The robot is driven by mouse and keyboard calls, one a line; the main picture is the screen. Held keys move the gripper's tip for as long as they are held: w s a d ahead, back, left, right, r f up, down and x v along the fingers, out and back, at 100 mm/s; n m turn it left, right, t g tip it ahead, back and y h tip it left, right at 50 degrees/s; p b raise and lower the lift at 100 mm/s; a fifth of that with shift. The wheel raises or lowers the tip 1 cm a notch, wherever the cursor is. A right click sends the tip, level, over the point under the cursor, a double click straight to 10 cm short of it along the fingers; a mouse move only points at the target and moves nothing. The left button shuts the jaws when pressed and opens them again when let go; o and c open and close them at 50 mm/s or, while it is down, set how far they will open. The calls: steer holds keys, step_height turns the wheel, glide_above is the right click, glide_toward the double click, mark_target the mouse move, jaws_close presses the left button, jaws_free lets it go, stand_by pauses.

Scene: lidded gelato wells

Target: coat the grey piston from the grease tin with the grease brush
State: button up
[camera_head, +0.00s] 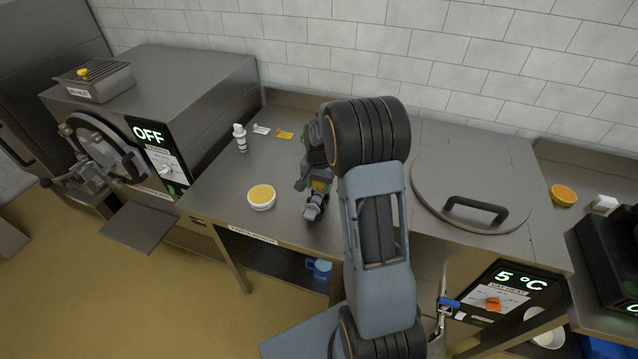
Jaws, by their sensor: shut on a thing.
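The grease tin (261,197) is a small round white tub with yellow contents, standing open on the steel counter left of my arm. My gripper (317,192) is low over the counter, just right of the tin and apart from it. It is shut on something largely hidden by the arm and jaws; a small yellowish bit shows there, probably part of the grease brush. A small grey cylindrical shape (313,207) shows at the jaws. I cannot tell whether it is the grey piston or part of my gripper.
The machine marked OFF (165,110) stands left. A round handled lid (473,180) covers the right counter. Counter (225,190) around the tin is clear.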

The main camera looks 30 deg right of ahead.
steer(key=shift+s+a+r, duration=0.1)
steer(key=shift+s+a, duration=0.85)
steer(key=shift+a, duration=0.05)
steer(key=shift+w+d, duration=0.95)
steer(key=shift+d, duration=0.05)
steer(key=shift+s+a+f+b, duration=0.2)
steer(key=shift+s+a+b, duration=0.15)
steer(key=shift+s+a, duration=0.65)
steer(key=shift+w+d, duration=0.95)
steer(key=shift+d, duration=0.05)
steer(key=shift+s+a+r, duration=0.2)
steer(key=shift+s+a, duration=0.75)
steer(key=shift+w+d+f, duration=0.1)
steer(key=shift+w+d, duration=0.9)
steer(key=shift+w, duration=0.05)
